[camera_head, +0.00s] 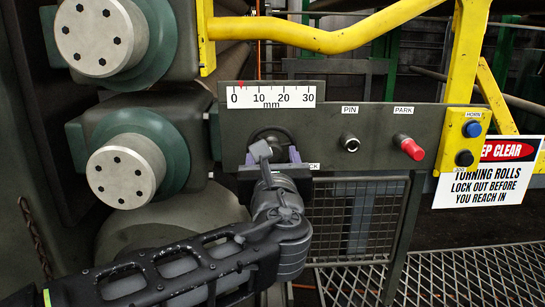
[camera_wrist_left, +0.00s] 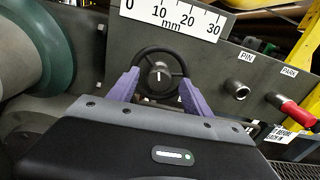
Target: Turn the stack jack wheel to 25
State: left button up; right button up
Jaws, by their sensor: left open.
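The stack jack wheel (camera_wrist_left: 159,73) is a small black handwheel with a round hub, on the dark panel below the white mm scale (camera_head: 271,95). The scale reads 0 to 30, and its red pointer (camera_head: 240,84) is near 0, at the left end. My left gripper (camera_wrist_left: 158,82) has its purple fingers apart, one on each side of the wheel's lower part. I cannot tell whether they touch the rim. In the head view my left arm covers much of the wheel (camera_head: 270,135). My right gripper is in neither view.
Right of the wheel on the panel are the PIN socket (camera_head: 350,143) and the red PARK handle (camera_head: 409,147). A blue button (camera_head: 472,129) and a black button (camera_head: 464,158) sit on a yellow post. Large rollers (camera_head: 125,171) stand at left. A yellow rail (camera_head: 330,38) runs above.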

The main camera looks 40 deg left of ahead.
pick_arm(q)
jog(key=shift+w+a, duration=0.4)
jog(key=shift+w, duration=0.1)
grip_shut()
dwell(0.3)
